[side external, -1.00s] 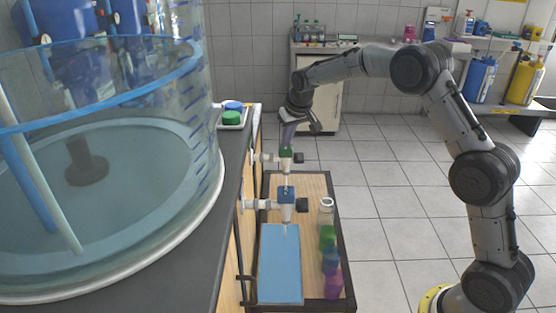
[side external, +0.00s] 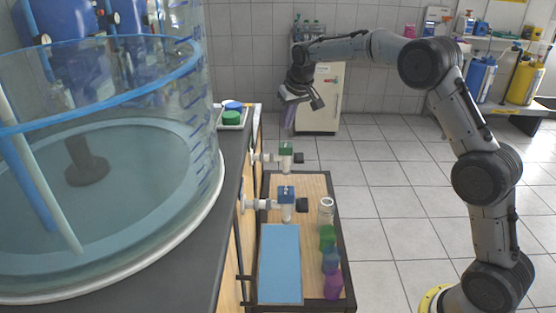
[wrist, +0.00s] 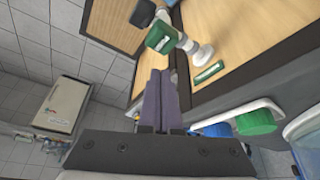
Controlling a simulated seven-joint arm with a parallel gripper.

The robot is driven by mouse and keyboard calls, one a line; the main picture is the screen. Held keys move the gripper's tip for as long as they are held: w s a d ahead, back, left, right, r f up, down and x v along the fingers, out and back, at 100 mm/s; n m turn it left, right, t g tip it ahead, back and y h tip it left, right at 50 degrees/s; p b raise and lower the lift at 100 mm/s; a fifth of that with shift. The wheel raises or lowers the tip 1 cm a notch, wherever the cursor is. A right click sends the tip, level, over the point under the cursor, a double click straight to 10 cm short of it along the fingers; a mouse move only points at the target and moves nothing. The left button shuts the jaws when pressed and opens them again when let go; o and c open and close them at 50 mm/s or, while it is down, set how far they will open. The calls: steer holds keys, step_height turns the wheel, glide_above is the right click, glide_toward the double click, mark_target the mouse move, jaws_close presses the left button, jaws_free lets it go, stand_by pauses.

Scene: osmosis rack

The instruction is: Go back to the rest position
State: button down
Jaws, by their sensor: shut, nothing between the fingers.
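My gripper (side external: 290,120) hangs in the air above and beyond the far end of the wooden bench shelf, clear of the valves. In the wrist view its two purple-grey fingers (wrist: 161,78) are closed together with nothing between them. The green-topped valve (side external: 286,152) sits below it on the counter's side. It also shows in the wrist view (wrist: 160,36), just past the fingertips and apart from them. The blue-topped valve (side external: 286,195) is nearer the camera.
A large clear tank (side external: 120,190) stands on the dark counter (side external: 215,235) at left. A tray with green and blue caps (side external: 232,118) lies behind it. A blue mat (side external: 280,265) and several bottles (side external: 330,255) occupy the low wooden shelf. Open tiled floor (side external: 385,200) lies at right.

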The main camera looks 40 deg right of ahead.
steer(key=shift+a+r, duration=0.15)
steer(key=shift+r, duration=0.15)
steer(key=s+a+r+n+t, duration=0.1)
steer(key=s+a+r, duration=0.2)
steer(key=s+r, duration=0.55)
steer(key=s+a+r+t, duration=0.2)
steer(key=s+a+r, duration=0.2)
steer(key=s+r, duration=0.5)
steer(key=s+a+f+n, duration=0.1)
steer(key=s+a+f, duration=0.15)
steer(key=s, duration=1.05)
steer(key=s+f+n+g+y, duration=0.1)
steer(key=s+f, duration=1)
steer(key=f, duration=0.1)
steer(key=shift+s+f+g, duration=0.25)
steer(key=shift+s+g, duration=0.15)
steer(key=shift+a, duration=0.1)
